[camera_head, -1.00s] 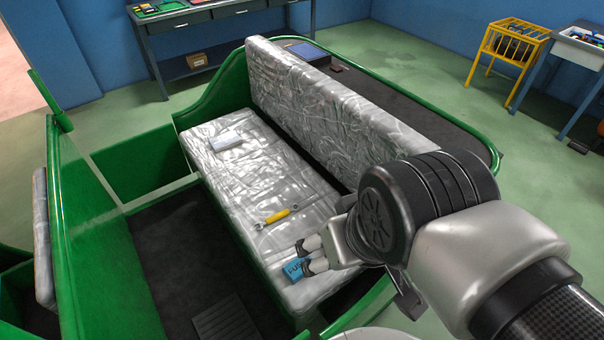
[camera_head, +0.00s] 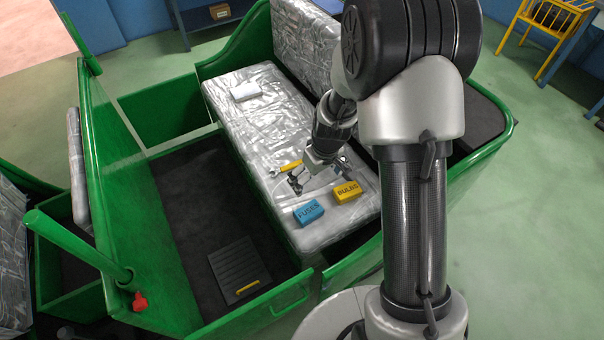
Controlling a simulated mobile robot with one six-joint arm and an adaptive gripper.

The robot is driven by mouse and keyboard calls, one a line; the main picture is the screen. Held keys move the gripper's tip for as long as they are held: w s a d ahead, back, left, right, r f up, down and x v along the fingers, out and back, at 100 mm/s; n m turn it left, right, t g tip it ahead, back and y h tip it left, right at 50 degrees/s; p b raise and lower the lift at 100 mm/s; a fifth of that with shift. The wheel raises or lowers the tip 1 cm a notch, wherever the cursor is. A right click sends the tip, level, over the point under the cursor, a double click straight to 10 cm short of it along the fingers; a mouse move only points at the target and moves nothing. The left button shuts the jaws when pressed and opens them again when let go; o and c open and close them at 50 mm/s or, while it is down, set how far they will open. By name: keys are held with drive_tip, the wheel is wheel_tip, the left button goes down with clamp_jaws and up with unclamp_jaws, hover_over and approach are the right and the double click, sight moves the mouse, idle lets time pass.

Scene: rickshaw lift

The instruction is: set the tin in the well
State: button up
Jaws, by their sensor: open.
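A blue tin marked FUSES (camera_head: 309,212) sits on the near end of the plastic-wrapped seat (camera_head: 260,115). A yellow tin marked BULBS (camera_head: 347,192) sits just right of it. My gripper (camera_head: 320,180) is open and empty over the seat, just beyond the two tins and apart from the blue one. Its fingers are spread, one beside the wrench and one near the yellow tin. The dark footwell (camera_head: 190,205) lies left of the seat, lower down, with green walls. I cannot tell which tin or which well the task names.
A yellow-handled wrench (camera_head: 290,167) lies beside my gripper. A ribbed dark plate (camera_head: 238,265) with a yellow handle is on the footwell floor.

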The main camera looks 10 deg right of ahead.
drive_tip(key=b, duration=0.3)
hover_over(309, 210)
drive_tip(key=f, duration=1.1)
drive_tip(key=s+f, duration=0.1)
drive_tip(key=f, duration=0.4)
drive_tip(key=shift+d+f, duration=0.2)
drive_tip(key=shift+d, duration=0.15)
drive_tip(key=shift+w+a+f+b, duration=0.15)
drive_tip(key=shift+f+b, duration=0.2)
drive_tip(key=shift+f, duration=0.65)
drive_tip(key=shift+w+a+f+b, duration=0.2)
drive_tip(key=shift+f+b, duration=0.2)
drive_tip(key=shift+f, duration=0.65)
drive_tip(key=shift+w+a+f+b, duration=0.15)
drive_tip(key=shift+f+b, duration=0.2)
drive_tip(key=shift+f, duration=0.65)
drive_tip(key=shift+d+r, duration=0.1)
drive_tip(key=shift+c, duration=0.6)
drive_tip(key=c, duration=1.1)
drive_tip(key=shift+r, duration=0.1)
